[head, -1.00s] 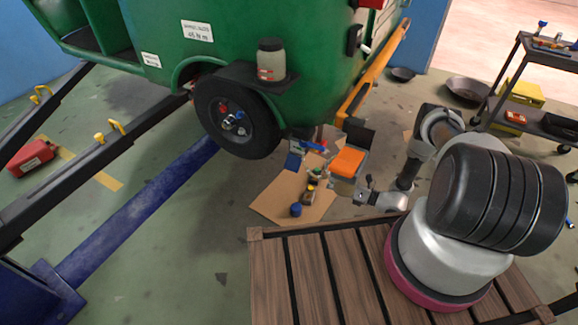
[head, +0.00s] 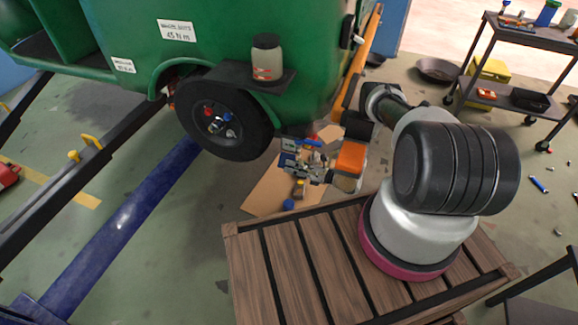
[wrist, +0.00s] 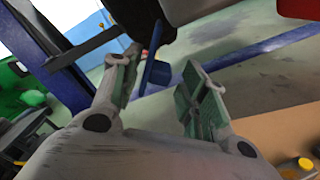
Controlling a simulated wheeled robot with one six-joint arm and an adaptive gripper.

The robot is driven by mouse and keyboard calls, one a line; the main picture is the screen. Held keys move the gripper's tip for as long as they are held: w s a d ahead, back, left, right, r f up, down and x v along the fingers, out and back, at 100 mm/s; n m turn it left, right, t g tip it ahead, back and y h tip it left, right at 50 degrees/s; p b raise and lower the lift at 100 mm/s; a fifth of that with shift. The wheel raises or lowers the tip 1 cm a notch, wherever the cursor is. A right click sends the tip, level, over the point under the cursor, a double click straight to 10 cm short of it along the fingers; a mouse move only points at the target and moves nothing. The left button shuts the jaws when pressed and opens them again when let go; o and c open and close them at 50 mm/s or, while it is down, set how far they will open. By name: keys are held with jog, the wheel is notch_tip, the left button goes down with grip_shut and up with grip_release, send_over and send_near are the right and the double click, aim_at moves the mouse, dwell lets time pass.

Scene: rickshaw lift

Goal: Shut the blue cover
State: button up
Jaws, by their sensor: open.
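The blue cover (wrist: 157,68) shows in the wrist view as a thin, tilted blue plate below a dark part. It appears between the two fingers of my open gripper (wrist: 163,78), nearer the left finger in the picture. I cannot tell whether a finger touches it. In the head view, the cover (head: 288,160) is a small blue patch below the green rickshaw's rear, right of the wheel. My gripper (head: 301,164) is right beside it and partly hides it. How far the cover stands open is not clear.
The green rickshaw (head: 130,40) is raised, with a wheel (head: 222,118) beside the cover. Cardboard (head: 262,192) with small items lies on the floor below. A slatted wooden platform (head: 285,270) is in front. A tool cart (head: 520,45) stands at the right.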

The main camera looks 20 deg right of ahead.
jog(key=shift+w+a, duration=0.4)
jog(key=shift+a, duration=0.2)
